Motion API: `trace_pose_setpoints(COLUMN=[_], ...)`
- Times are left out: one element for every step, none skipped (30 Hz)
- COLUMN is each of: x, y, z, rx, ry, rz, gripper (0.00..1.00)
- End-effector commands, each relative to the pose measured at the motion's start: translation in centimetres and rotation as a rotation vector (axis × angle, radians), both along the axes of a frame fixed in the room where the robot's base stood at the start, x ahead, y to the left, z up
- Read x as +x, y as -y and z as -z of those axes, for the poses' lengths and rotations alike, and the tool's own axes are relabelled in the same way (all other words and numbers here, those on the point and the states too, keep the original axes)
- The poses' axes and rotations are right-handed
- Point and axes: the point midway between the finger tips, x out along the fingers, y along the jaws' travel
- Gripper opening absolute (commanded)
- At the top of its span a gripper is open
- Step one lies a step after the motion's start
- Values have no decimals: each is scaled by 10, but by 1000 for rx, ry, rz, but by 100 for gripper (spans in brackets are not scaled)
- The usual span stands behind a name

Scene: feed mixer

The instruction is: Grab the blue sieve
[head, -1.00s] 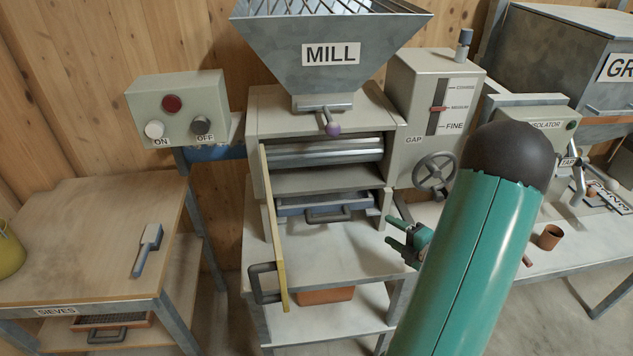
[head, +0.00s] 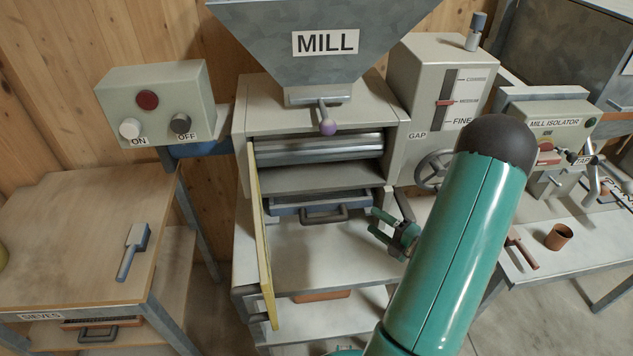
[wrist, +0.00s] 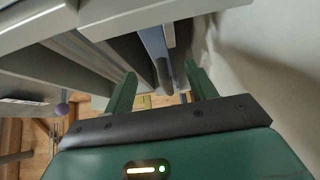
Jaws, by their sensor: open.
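The blue sieve (head: 287,209) sits in the lower slot of the mill, under the rollers. Its dark handle (head: 325,217) sticks out at the front. My gripper (head: 374,221) is open and empty, a little right of the handle, with its fingers pointing left toward it. In the wrist view the sieve's blue side (wrist: 155,42) and its dark handle (wrist: 164,76) appear between and beyond my two open fingers (wrist: 160,75). The fingers look apart from the handle. The rear of the sieve is hidden inside the mill.
The mill's yellow-edged door (head: 260,235) stands open left of the slot. A wooden table (head: 60,240) with a blue-and-white brush (head: 133,250) is at left; another sieve (head: 95,325) lies below it. The gap box (head: 435,90) and handwheel (head: 432,170) stand right of the slot.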

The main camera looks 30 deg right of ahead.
Motion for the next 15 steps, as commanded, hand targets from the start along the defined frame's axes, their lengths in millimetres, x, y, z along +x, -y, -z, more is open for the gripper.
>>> trace_pose_setpoints(x=[10, 15, 22, 26, 29, 33, 35, 37, 39, 41, 43, 47, 51, 55, 61], y=[-4, -4, -5, -6, -7, -7, -8, -8, -9, -9, -9, -10, -10, -12, -13], z=[-1, -1, 0, 0, 0, 0, 0, 0, 0, -1, -1, -1, -1, -2, -2], rx=[0, 0, 0, 0, 0, 0, 0, 0, 0, 0, 0, 0, 0, 0, -1], ry=[1, 1, 1, 0, 1, 1, 1, 1, 0, 0, 0, 0, 1, 1, 1], rz=[-4, -3, -3, -4, -3, -3, -3, -3, -3, -3, -3, -4, -4, -5, -6], gripper=[56, 56, 56, 56, 56, 56, 56, 56, 56, 56, 56, 56, 56, 56, 56])
